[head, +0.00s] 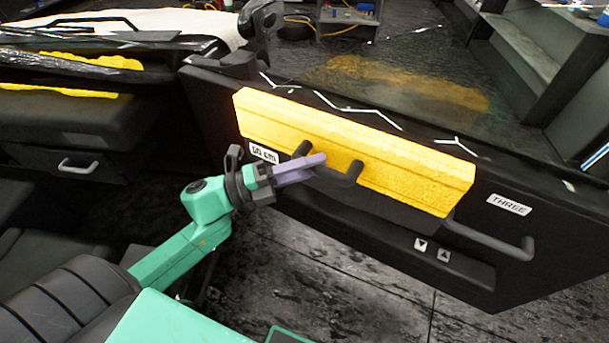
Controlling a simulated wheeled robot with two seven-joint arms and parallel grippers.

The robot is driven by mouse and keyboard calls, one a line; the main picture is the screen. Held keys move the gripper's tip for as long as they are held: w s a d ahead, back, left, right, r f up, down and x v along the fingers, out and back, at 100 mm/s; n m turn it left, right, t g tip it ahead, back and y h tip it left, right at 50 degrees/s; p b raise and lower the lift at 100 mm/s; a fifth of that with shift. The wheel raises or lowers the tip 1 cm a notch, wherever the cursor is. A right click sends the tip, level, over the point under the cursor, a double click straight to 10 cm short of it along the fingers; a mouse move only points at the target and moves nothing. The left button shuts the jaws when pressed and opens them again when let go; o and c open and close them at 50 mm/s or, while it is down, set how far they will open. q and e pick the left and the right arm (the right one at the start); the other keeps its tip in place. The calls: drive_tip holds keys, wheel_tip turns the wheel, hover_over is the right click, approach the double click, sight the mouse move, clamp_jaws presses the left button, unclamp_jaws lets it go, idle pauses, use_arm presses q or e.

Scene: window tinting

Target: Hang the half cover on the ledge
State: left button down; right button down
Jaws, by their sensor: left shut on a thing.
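The yellow half cover (400,177) is a long block with a dark curved handle (343,178) on its front. It lies along the upper inner side of the open black door (225,112), just below the window glass. I cannot tell whether it rests on the ledge or is held just off it. My left gripper (318,164) comes in from the left and is shut on the cover's handle with its purple fingers. The ledge behind and under the cover is mostly hidden. My right gripper is out of view.
A door pull bar (500,243) sticks out at the lower right, near a label reading THREE (509,205). Window switches (432,250) sit on the armrest. More yellow pieces (90,61) lie on the dashboard at left. Grey shelving (520,60) stands beyond the door.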

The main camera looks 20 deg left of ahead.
sight(316, 151)
use_arm(q)
drive_tip(key=shift+w+d+f+b, duration=0.15)
drive_tip(key=shift+w+b, duration=0.4)
drive_tip(key=shift+w, duration=0.9)
drive_tip(key=shift+w+d+b, duration=0.25)
drive_tip(key=shift+w+b, duration=0.3)
drive_tip(key=shift+w, duration=0.9)
drive_tip(key=shift+w+f, duration=0.2)
drive_tip(key=shift+w, duration=0.1)
drive_tip(key=shift+f+b, duration=1.1)
drive_tip(key=shift+b, duration=0.05)
drive_tip(key=c, duration=0.5)
unclamp_jaws()
drive_tip(key=shift+s, duration=0.1)
drive_tip(key=shift+c, duration=0.2)
drive_tip(key=b+v, duration=0.2)
drive_tip(key=v, duration=1.2)
drive_tip(key=shift+a, duration=0.25)
